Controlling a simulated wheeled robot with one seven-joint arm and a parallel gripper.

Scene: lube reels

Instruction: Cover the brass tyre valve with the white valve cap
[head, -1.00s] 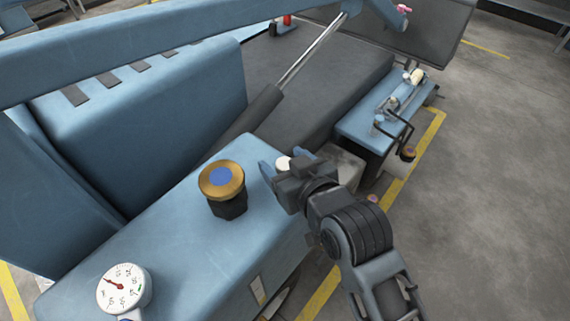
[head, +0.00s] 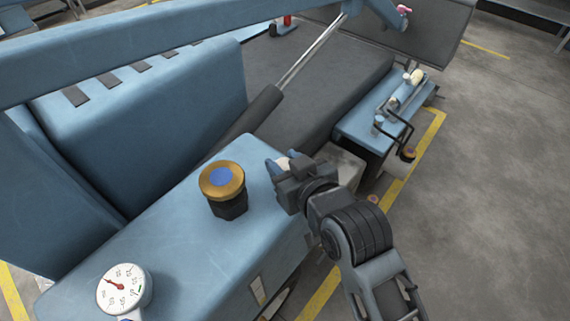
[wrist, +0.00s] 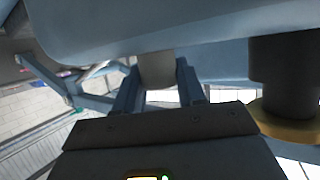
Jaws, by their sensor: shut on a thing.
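The white valve cap (head: 283,163) is between the fingers of my gripper (head: 282,164), beside the right edge of the blue housing. In the wrist view my gripper (wrist: 158,82) is shut on the cap (wrist: 157,67), which shows pale grey against the blue housing. I cannot tell whether the cap touches the housing. A brass-rimmed knob with a blue centre (head: 221,179) stands on a black base on top of the housing, left of my gripper. Its brass rim (wrist: 289,124) shows at the right of the wrist view. I cannot make out a separate tyre valve.
A white dial gauge (head: 123,289) stands at the near left on the blue housing (head: 180,245). A blue bench (head: 355,125) with small fittings is at the right back. A blue beam (head: 150,35) crosses above. Open floor (head: 490,180) lies at the right.

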